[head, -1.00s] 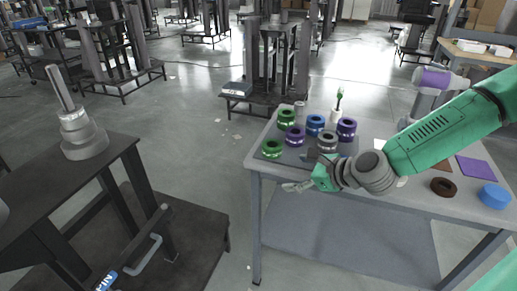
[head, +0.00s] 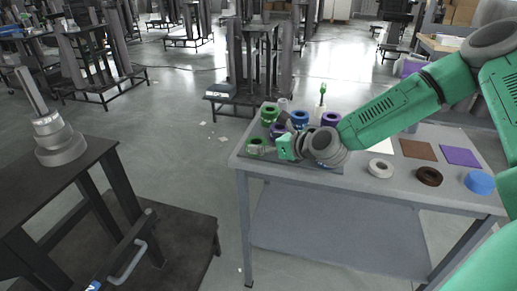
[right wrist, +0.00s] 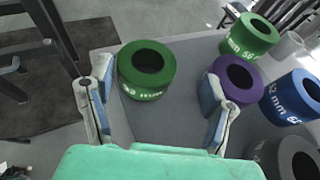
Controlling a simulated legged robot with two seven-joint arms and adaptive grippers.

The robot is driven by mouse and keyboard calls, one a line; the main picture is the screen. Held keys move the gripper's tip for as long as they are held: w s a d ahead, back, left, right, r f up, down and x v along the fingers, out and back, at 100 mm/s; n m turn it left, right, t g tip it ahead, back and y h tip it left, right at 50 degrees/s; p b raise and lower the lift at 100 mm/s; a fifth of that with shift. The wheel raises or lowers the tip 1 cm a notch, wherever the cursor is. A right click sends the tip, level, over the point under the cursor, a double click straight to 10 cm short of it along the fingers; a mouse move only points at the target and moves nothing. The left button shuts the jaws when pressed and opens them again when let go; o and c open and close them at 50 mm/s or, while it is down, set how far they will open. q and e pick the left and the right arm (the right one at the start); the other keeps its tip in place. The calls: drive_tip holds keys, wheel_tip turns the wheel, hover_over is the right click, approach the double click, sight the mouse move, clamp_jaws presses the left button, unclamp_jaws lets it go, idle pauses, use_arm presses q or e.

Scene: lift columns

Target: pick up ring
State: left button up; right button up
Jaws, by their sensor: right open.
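Several coloured rings stand on a grey mat (head: 318,165) at the table's left end. In the right wrist view a green ring (right wrist: 147,68) is at the mat's corner, ahead of and between my right gripper's (right wrist: 160,98) fingers. The fingers are spread wide and empty. A purple ring (right wrist: 233,80) is close to the right finger, a second green ring (right wrist: 251,37) is farther back, and a blue ring (right wrist: 291,97) is at right. A grey ring (right wrist: 288,156) is partly cut off. In the head view my right gripper (head: 264,149) partly covers the near green ring. My left gripper is not seen.
The grey table (head: 345,187) also holds a white ring (head: 380,168), a brown ring (head: 429,176), a blue disc (head: 479,183) and flat squares. A dark stand with a stepped grey post (head: 58,138) is at left. Floor lies between.

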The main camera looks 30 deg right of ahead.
sight(252, 140)
drive_tip(key=w+a, duration=0.1)
drive_tip(key=w+a+f, duration=0.1)
drive_tip(key=w, duration=0.2)
drive_tip(key=shift+w+a+f+b, duration=0.25)
drive_tip(key=shift+a+f+b, duration=0.05)
drive_tip(key=shift+a+b, duration=0.1)
drive_tip(key=shift+d, duration=0.35)
drive_tip(key=shift+c, duration=0.4)
drive_tip(key=shift+d+f, duration=0.1)
drive_tip(key=shift+d, duration=0.05)
drive_tip(key=c, duration=1.4)
drive_tip(key=shift+a, duration=0.3)
drive_tip(key=shift+r, duration=0.35)
drive_tip(key=r, duration=0.3)
drive_tip(key=r+p, duration=0.1)
drive_tip(key=r, duration=0.1)
drive_tip(key=r+p, duration=0.1)
drive_tip(key=r, duration=0.2)
drive_tip(key=shift+d+r, duration=0.25)
drive_tip(key=shift+r, duration=0.35)
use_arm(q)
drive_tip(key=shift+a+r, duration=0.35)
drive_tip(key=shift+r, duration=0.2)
use_arm(e)
drive_tip(key=shift+a+r, duration=0.15)
drive_tip(key=shift+a, duration=0.05)
